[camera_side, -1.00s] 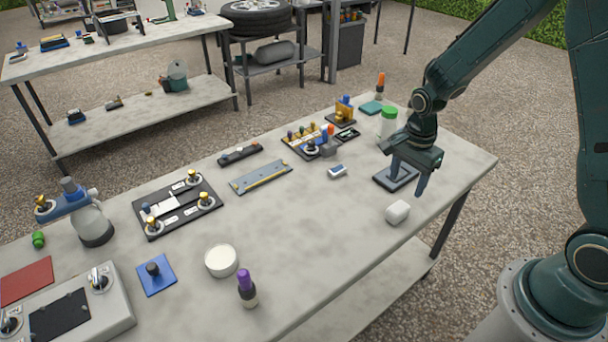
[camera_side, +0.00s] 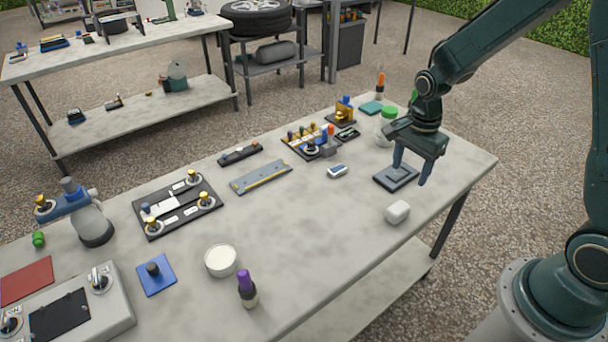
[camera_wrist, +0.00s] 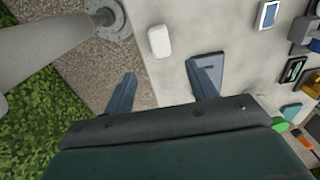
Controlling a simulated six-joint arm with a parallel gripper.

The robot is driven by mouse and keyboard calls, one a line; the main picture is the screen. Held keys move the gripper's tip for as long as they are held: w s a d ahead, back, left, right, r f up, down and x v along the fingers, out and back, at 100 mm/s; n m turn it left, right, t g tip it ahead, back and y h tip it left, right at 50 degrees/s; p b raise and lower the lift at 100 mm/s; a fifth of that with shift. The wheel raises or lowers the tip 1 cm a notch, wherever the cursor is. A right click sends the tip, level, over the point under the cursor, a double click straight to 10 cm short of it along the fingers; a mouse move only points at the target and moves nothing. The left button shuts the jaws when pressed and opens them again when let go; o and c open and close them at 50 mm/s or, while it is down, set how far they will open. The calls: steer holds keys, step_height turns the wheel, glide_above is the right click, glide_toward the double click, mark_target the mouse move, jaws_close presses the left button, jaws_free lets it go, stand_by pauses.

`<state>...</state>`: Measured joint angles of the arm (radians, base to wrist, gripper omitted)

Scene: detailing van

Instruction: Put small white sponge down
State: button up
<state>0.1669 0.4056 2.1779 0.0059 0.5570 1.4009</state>
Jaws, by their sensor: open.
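The small white sponge (camera_side: 397,212) lies on the bench top near its front right edge. It also shows in the wrist view (camera_wrist: 159,41), ahead of the fingers and apart from them. My gripper (camera_side: 412,172) is open and empty above the bench, behind the sponge in the side view. In the wrist view its two fingers (camera_wrist: 162,84) are spread wide, with bench and gravel between them. A dark flat pad (camera_side: 397,177) lies under the gripper, partly hidden by a finger.
A green-lidded jar (camera_side: 388,122) stands just behind the gripper. A small blue-and-white device (camera_side: 337,171) lies to the left. A white round tub (camera_side: 221,261) and a purple-capped bottle (camera_side: 246,289) stand farther left. The bench top (camera_side: 310,235) around the sponge is clear.

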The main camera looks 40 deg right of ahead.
steer(key=shift+r, duration=0.1)
steer(key=s+a+r+n+t, duration=0.1)
steer(key=s+a+r+n, duration=0.2)
steer(key=r, duration=0.4)
steer(key=s+a+r+n+t, duration=0.1)
steer(key=s+r+n+t, duration=0.1)
steer(key=s+r+n, duration=0.35)
steer(key=s+a+r+n+t, duration=0.2)
steer(key=s+r+n, duration=0.6)
steer(key=s+n, duration=0.1)
steer(key=shift+s+t, duration=0.2)
steer(key=shift+t, duration=0.1)
steer(key=shift+o, duration=0.5)
steer(key=shift+a+r+n, duration=0.1)
steer(key=shift+n, duration=0.15)
steer(key=shift+w, duration=0.15)
